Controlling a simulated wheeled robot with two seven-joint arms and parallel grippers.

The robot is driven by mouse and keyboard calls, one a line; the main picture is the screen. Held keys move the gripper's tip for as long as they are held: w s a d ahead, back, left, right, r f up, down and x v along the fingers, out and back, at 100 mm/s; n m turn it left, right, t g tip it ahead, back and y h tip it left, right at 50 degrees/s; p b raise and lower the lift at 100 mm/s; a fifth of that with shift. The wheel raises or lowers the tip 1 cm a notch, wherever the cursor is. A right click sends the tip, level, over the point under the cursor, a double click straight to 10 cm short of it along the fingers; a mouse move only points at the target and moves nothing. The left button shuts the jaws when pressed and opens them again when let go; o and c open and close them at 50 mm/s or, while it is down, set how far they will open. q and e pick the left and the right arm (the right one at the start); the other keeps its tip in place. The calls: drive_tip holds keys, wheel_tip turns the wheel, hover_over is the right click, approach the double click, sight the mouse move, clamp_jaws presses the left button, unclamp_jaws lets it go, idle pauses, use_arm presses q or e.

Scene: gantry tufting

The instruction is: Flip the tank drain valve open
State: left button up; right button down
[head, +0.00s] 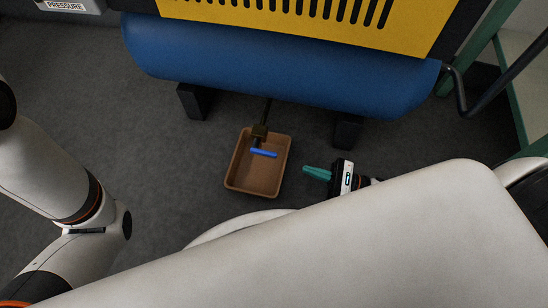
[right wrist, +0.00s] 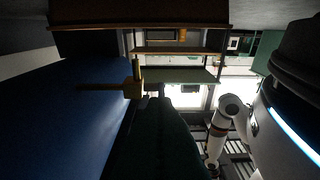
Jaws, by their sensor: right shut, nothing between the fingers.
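The blue tank (head: 280,65) lies across the top of the head view, and its left part fills the left of the right wrist view (right wrist: 60,115). A thin pipe runs from under it to a brass drain valve (head: 259,131), which also shows in the right wrist view (right wrist: 134,88). The valve's blue lever (head: 263,153) lies crosswise to the pipe, above the tray. My right gripper (head: 308,172) has teal fingers, shut and empty. It is right of the lever and apart from it, pointing left toward it. My left gripper is out of view.
A brown tray (head: 237,181) stands on the grey floor under the valve. Dark tank feet (head: 192,101) (head: 347,133) stand on both sides. A yellow slotted panel (head: 330,22) is above the tank. A green frame (head: 515,90) stands at the right.

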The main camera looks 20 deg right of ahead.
drive_tip(key=shift+a, duration=0.1)
drive_tip(key=b+x, duration=0.2)
drive_tip(key=x, duration=0.6)
drive_tip(key=shift+w+a, duration=0.25)
drive_tip(key=shift+w+a+r+b, duration=0.3)
drive_tip(key=shift+a, duration=0.2)
